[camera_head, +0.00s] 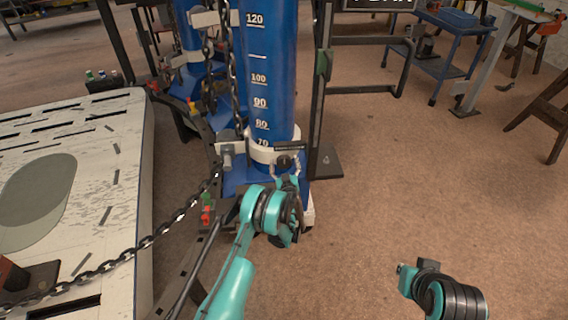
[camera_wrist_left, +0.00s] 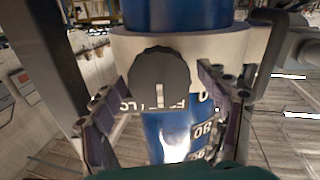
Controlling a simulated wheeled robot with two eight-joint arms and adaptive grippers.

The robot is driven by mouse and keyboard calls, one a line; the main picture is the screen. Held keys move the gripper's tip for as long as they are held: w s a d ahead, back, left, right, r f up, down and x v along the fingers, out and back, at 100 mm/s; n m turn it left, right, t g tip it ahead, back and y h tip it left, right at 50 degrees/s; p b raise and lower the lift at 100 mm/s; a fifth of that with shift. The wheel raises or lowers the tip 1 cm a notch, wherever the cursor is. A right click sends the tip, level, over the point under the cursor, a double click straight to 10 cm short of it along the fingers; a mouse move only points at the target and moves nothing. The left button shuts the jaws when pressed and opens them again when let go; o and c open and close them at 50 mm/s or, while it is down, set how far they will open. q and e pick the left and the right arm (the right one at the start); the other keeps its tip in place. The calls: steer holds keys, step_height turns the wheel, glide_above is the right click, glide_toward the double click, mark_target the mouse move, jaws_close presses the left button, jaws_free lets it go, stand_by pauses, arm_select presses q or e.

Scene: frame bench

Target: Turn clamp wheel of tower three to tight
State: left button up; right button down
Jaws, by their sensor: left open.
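The blue tower (camera_head: 268,70) stands upright with white height numbers on it; no tower number shows. A white collar (camera_head: 258,148) rings it low down. The dark round clamp wheel (camera_head: 285,162) sits on the collar's near face. In the left wrist view the wheel (camera_wrist_left: 158,75) has a pale mark at its lower edge, and a partly hidden lettered label is below it. My left gripper (camera_head: 286,185) is open just in front of the wheel; in the left wrist view its fingers (camera_wrist_left: 160,95) stand either side of the wheel, apparently apart from it. My right gripper (camera_head: 408,272) is low at right, its fingers unclear.
A chain (camera_head: 150,240) runs from the tower's base across the white platform (camera_head: 110,150) at left. Dark steel posts (camera_head: 322,90) stand just right of the tower. A blue cart (camera_head: 440,55) is at the back right.

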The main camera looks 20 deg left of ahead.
mark_target(284, 157)
arm_select(q)
step_height(284, 157, up, 10)
steer(key=shift+f, duration=0.1)
stand_by(0.5)
steer(key=shift+r, duration=0.2)
steer(key=s+d+r+m+t+h, duration=0.1)
steer(key=d+r+m+h, duration=0.15)
steer(key=r, duration=0.55)
steer(key=s+d+r+m+t+h, duration=0.1)
steer(key=d+r+m+h, duration=0.2)
steer(key=r, duration=0.6)
steer(key=s+d+r+m+g+h, duration=0.2)
steer(key=s+d+r+h, duration=0.2)
steer(key=s+d+r, duration=0.3)
steer(key=s+a+f+g+y, duration=0.1)
steer(key=s+a+f+g, duration=0.1)
steer(key=s, duration=1)
steer(key=s+a+f+n+g, duration=0.1)
steer(key=s+f+g, duration=0.3)
steer(key=s, duration=0.9)
steer(key=s+a+f+g+y, duration=0.1)
steer(key=s+a+f+g, duration=0.2)
steer(key=s, duration=1)
step_height(284, 157, down, 3)
steer(key=shift+s+a+r+g+y, duration=0.1)
steer(key=shift+s+a+g+y, duration=0.1)
steer(key=shift+g+y, duration=0.15)
